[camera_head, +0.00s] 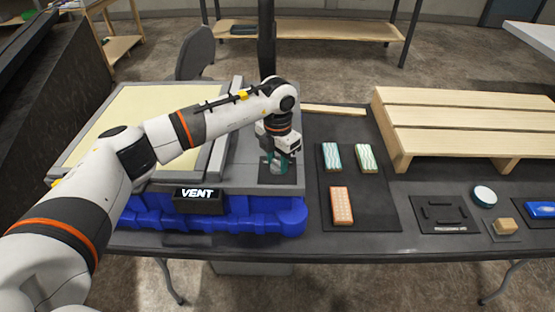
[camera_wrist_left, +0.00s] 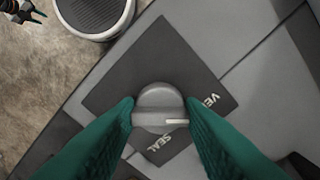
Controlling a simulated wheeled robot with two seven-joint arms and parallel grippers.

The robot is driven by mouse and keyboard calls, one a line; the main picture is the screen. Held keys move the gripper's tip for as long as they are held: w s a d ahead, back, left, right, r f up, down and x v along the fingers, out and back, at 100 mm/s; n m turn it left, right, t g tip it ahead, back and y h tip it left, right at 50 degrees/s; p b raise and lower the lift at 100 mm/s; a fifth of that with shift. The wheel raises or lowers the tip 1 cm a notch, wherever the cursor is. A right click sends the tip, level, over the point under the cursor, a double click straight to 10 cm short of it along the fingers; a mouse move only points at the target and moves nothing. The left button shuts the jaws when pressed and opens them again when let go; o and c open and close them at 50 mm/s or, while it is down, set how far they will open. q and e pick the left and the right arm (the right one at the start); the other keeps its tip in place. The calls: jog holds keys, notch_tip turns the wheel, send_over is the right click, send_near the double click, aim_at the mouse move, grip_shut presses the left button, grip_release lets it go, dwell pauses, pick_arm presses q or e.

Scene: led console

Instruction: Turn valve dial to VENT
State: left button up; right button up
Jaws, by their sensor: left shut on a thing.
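The grey valve dial (camera_wrist_left: 158,98) sits on a dark square plate (camera_wrist_left: 125,85) with white lettering; a partly hidden VENT label (camera_wrist_left: 212,100) is at right and a SEAL label (camera_wrist_left: 160,142) below. The dial's white pointer line points right, between the two labels, nearer the VENT side. My left gripper (camera_head: 278,167) points down over the plate, its green fingers closed on both sides of the dial (camera_wrist_left: 159,113). In the head view the gripper hides the dial. My right gripper (camera_wrist_left: 36,16) shows small at the wrist view's top-left corner, its finger gap unclear.
A black VENT sign (camera_head: 198,201) stands at the console front above a blue base (camera_head: 250,215). To the right are a dark mat (camera_head: 375,205) with three coloured blocks and a wooden pallet (camera_head: 460,117).

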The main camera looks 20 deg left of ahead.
aim_at(278, 162)
pick_arm(q)
jog(key=shift+w+r, duration=0.1)
jog(key=o, duration=1)
notch_tip(278, 162, up, 12)
jog(key=b, duration=0.3)
